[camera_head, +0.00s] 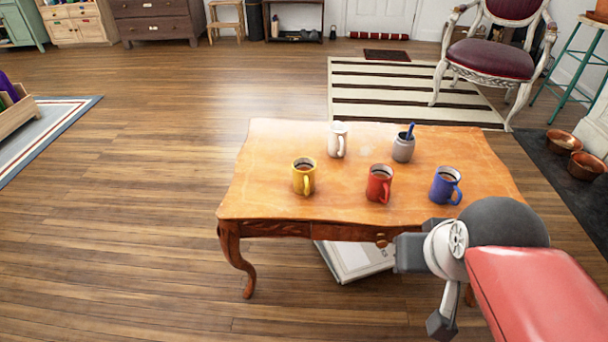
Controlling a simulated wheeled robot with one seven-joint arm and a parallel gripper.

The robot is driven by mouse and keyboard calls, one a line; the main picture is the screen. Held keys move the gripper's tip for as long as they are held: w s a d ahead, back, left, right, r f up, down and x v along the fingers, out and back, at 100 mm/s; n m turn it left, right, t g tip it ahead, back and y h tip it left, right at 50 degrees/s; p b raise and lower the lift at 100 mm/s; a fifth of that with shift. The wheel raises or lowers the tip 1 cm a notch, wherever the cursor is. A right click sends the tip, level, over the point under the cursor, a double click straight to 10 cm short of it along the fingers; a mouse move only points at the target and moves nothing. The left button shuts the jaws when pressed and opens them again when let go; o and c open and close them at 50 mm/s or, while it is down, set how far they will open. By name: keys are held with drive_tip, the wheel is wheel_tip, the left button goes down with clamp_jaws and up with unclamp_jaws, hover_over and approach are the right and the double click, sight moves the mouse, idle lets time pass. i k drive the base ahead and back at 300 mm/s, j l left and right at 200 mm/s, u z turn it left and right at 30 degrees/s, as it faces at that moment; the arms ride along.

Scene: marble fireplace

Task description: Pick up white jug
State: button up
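A white jug (338,141) stands upright near the back edge of the wooden table (265,150), left of a grey pot. Its handle faces the camera. My arm (530,290) reaches in from the lower right, with its grey end parts (409,253) in front of the table's front edge. They are well apart from the jug, on the near side of the table.
A yellow mug (304,178), a red mug (379,185) and a blue mug (446,186) stand in front of the jug. The grey pot (403,149) holds a blue stick-like item. A book (355,260) lies under the table. Open floor (130,220) lies to the left.

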sight(337, 139)
drive_tip(key=j+z, duration=0.4)
drive_tip(key=k+j+z, duration=0.15)
drive_tip(key=j+z, duration=0.2)
drive_tip(key=k+j+z, duration=0.2)
drive_tip(key=j+z, duration=0.2)
